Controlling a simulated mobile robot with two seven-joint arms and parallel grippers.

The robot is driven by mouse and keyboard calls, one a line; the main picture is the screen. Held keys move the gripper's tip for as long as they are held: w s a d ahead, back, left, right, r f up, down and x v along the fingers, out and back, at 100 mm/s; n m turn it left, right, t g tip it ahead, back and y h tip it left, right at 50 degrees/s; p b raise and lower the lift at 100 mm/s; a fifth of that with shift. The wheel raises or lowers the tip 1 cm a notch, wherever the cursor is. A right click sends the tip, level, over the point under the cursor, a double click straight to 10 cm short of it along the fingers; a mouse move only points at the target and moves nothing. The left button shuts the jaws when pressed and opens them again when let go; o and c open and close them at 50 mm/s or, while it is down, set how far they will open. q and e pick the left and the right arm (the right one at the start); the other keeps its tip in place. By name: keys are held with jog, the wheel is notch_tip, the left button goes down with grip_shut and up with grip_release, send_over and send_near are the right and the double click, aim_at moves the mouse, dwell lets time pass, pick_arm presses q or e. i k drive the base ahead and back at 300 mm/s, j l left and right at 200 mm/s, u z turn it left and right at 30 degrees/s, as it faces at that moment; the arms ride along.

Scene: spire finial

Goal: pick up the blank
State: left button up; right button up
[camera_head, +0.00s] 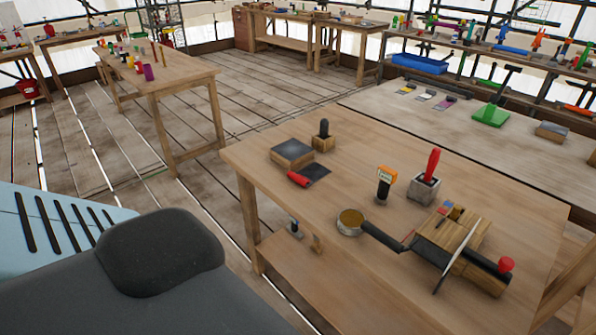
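Neither of my grippers is in view. No object can be singled out for certain as the blank. The near wooden bench (340,215) carries several tools. A wooden block fixture (455,240) with a thin upright plate (458,257) and a dark bar ending in a red knob (506,265) sits at its right. A round pan with a yellowish inside (350,219) lies beside it, its dark handle pointing to the fixture. A grey-topped block (292,152) sits at the back left of the bench.
A red-handled tool (432,165) stands in a grey block. An orange-topped tool (386,179) and a dark-knobbed wooden block (324,138) stand nearby. A second bench (180,78) stands behind left. A pale surface (400,108) holds a green tool (490,116). Floor between benches looks clear.

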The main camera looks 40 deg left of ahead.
aim_at(309, 175)
jog(key=i+j, duration=0.1)
jog(key=j, duration=1.3)
